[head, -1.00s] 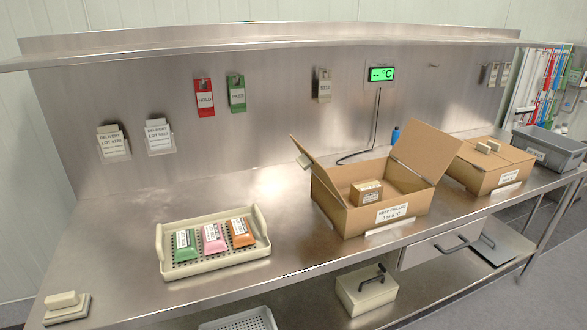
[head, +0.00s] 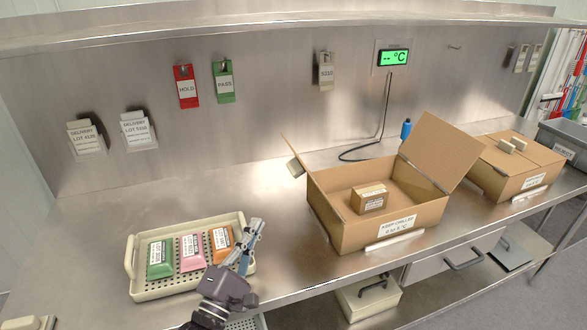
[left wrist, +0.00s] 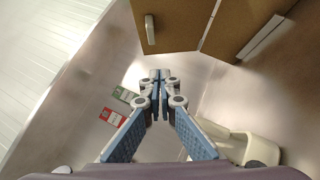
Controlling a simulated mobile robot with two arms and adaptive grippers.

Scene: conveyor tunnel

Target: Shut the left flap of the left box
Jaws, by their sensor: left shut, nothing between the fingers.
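The left box (head: 345,237) is an open brown carton with a "keep chilled" label. Its left flap (head: 296,154) stands up, leaning outward to the left, with a pale block (head: 295,167) on its outer side. Its right flap (head: 440,151) also stands up, leaning right. In the left wrist view the left flap (left wrist: 184,22) with its pale block (left wrist: 150,30) is at the top, beyond my fingertips. My left gripper (head: 257,226) is shut and empty, in front of the tray's right end, left of the box and apart from it. It also shows in the left wrist view (left wrist: 157,76). My right gripper is out of view.
A small carton (head: 368,198) sits inside the left box. A cream tray (head: 133,270) with green, pink and orange packs lies left of it. The right box (head: 515,167) has its top flaps down.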

